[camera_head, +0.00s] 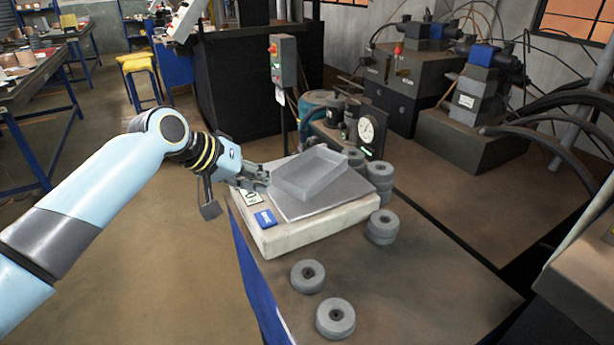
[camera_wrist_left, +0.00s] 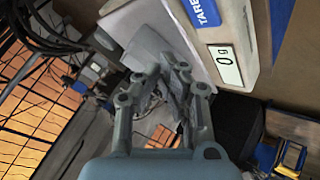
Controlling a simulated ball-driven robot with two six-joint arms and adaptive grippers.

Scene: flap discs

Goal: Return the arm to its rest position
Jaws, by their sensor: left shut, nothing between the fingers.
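My left arm comes in from the left in the head view. Its gripper (camera_head: 262,179) is shut and empty, at the left edge of the scale (camera_head: 315,228), close to the grey open box (camera_head: 309,174). I cannot tell how high above the scale it is. In the wrist view the gripper (camera_wrist_left: 174,66) shows its fingers together, with the scale (camera_wrist_left: 243,38) beyond. The box stands on the scale's metal plate and looks empty. Grey flap discs lie on the bench, two single ones (camera_head: 307,276) (camera_head: 335,318) in front. My right gripper is not in view.
Stacked discs (camera_head: 382,227) (camera_head: 379,175) stand right of the scale. A pressure gauge device (camera_head: 366,131) and a control post (camera_head: 284,62) rise behind it. Hydraulic machines (camera_head: 468,120) stand at the back right. The floor (camera_head: 150,240) left of the bench is open.

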